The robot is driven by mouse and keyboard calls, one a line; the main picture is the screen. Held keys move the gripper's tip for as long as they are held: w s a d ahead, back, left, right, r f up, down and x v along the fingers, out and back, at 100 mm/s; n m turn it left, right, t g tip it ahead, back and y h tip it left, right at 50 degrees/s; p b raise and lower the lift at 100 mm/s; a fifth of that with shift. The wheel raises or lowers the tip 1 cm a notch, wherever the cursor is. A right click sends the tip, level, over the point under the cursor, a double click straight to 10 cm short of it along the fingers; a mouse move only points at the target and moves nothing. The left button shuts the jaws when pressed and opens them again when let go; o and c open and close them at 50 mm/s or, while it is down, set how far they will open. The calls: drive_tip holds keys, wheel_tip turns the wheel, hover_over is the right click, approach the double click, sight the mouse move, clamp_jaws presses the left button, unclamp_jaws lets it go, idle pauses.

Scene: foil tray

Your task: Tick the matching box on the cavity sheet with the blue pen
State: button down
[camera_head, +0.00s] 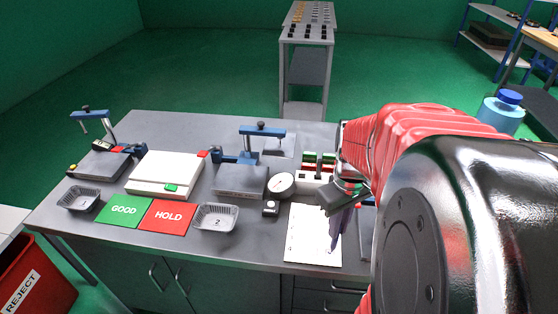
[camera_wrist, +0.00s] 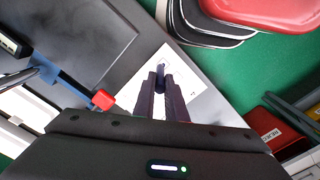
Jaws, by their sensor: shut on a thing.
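The white cavity sheet (camera_head: 303,240) lies flat near the table's front edge; its boxes are too small to read. In the wrist view the sheet (camera_wrist: 190,75) is beyond my fingers. My gripper (camera_head: 341,214) is over the sheet's right side, pointing down, shut on a slim dark pen (camera_head: 333,244). In the wrist view the pen (camera_wrist: 160,76) shows dark between the fingertips of my gripper (camera_wrist: 161,84). Its blue is hard to make out, and I cannot tell whether its tip touches the paper. A foil tray (camera_head: 231,224) marked 2 sits left of the sheet.
Another foil tray (camera_head: 65,206) is at the left, beside the green GOOD mat (camera_head: 112,222) and red HOLD mat (camera_head: 182,206). A rack (camera_head: 314,177) is behind my gripper.

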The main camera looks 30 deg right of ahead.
drive_tip(key=shift+r, duration=3)
drive_tip(key=shift+f, duration=0.1)
